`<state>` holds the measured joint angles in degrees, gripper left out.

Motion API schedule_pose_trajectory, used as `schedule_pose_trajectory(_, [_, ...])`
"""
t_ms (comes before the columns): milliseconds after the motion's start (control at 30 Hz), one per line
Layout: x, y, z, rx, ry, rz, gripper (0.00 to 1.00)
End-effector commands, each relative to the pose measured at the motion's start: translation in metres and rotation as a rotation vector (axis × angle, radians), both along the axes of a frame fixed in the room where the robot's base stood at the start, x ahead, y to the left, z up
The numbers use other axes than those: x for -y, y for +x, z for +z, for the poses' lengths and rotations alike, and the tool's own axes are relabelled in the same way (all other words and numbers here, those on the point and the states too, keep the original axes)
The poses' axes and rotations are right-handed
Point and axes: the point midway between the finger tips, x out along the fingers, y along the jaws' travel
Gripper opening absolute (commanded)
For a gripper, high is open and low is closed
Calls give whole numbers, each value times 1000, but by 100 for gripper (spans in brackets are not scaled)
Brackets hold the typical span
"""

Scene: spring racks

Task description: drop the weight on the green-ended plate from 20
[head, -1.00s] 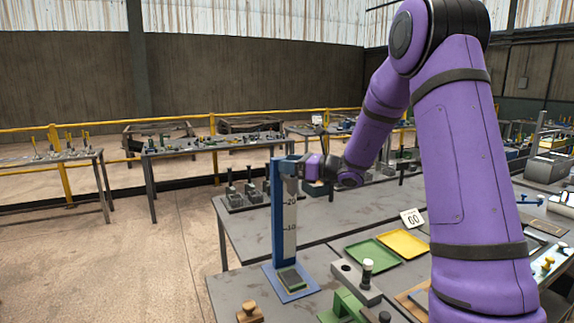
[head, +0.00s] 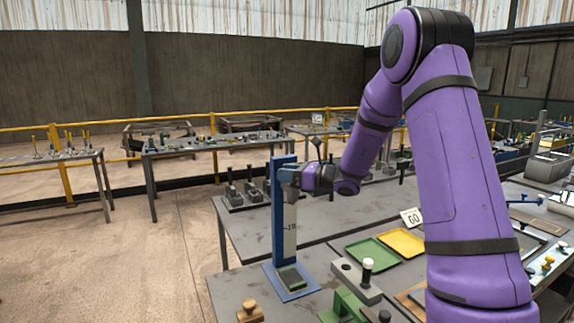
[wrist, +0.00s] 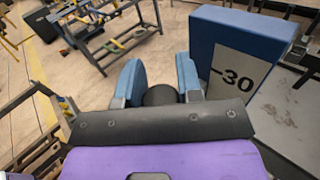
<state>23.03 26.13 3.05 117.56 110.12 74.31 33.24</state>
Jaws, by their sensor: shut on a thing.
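The blue drop stand (head: 284,205) stands upright on the table, with a white scale face; its 10 mark shows, and my gripper hides the 20 mark. A dark plate with green ends (head: 291,279) lies at the stand's foot. My gripper (head: 291,178) is in front of the upper part of the scale, high above the plate. In the wrist view its two blue fingers (wrist: 160,84) are shut on a dark round weight (wrist: 160,95). The scale's 30 mark shows on the stand (wrist: 238,77) just right of the fingers.
A grey holder block (head: 352,280) with a white-topped peg stands right of the stand. Behind it are a green tray (head: 373,253), a yellow tray (head: 402,242) and a GO sign (head: 412,217). A wooden knob piece (head: 250,311) sits at the front table edge.

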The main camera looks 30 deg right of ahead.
Motion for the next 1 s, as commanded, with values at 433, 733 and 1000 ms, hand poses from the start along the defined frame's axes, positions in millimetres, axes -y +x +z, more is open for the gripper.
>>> schedule_pose_trajectory(433, [1, 0, -68, 1, 0, -3, 0])
schedule_pose_trajectory(733, [1, 0, -68, 1, 0, -3, 38])
schedule_pose_trajectory(1000, [0, 0, -68, 1, 0, -2, 56])
